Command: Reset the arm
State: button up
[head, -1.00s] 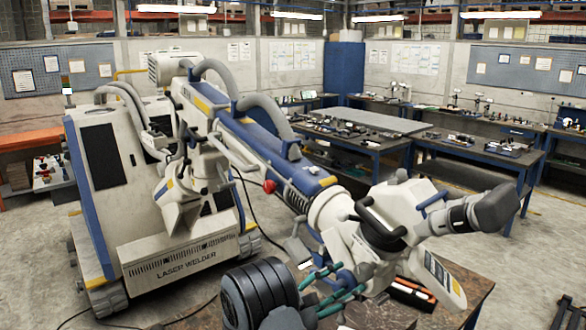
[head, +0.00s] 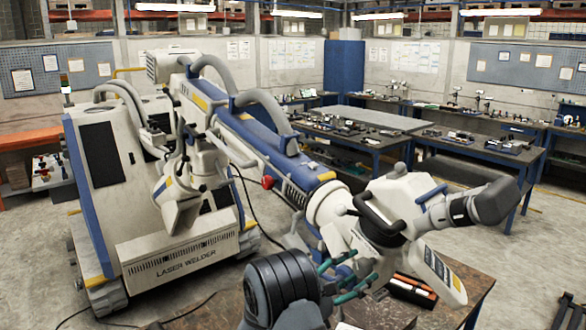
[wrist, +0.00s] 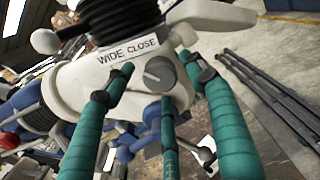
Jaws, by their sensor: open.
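My gripper (head: 350,283), with teal fingers, is open at the lower left of the head. In the wrist view my gripper (wrist: 160,88) has its fingers spread around a grey knob (wrist: 160,74) below the words WIDE CLOSE. I cannot tell whether any finger touches the head.
A worktop (head: 455,290) lies below the head, with an orange and black item (head: 412,290) on it. Blue-framed benches (head: 375,120) with small parts stand behind. A cable runs on the floor beside the cabinet. Open floor (head: 545,240) lies at the right.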

jog(key=b+v, duration=0.3)
jog(key=v, duration=0.5)
jog(key=s+f+g+y, duration=0.2)
jog(key=s+f+g, duration=0.6)
jog(key=f, duration=0.4)
jog(key=s+a+f+m+g+y+p, duration=0.2)
jog(key=s+a+f+m+g+y, duration=0.15)
jog(key=s+a+y, duration=0.7)
jog(key=shift+s+r+m+g+y+p, duration=0.7)
jog(key=shift+s+r+m, duration=0.25)
jog(key=shift+s+r, duration=1.9)
jog(key=d+r+m+p, duration=0.1)
jog(key=d+r+m, duration=0.1)
jog(key=d, duration=0.7)
jog(key=s+d+r+m+t+y+p, duration=0.1)
jog(key=d+r+m, duration=0.1)
jog(key=d, duration=0.6)
jog(key=shift+s+d+r, duration=0.3)
jog(key=shift+s+d, duration=0.05)
jog(key=shift+a+t, duration=0.15)
jog(key=shift+t, duration=0.1)
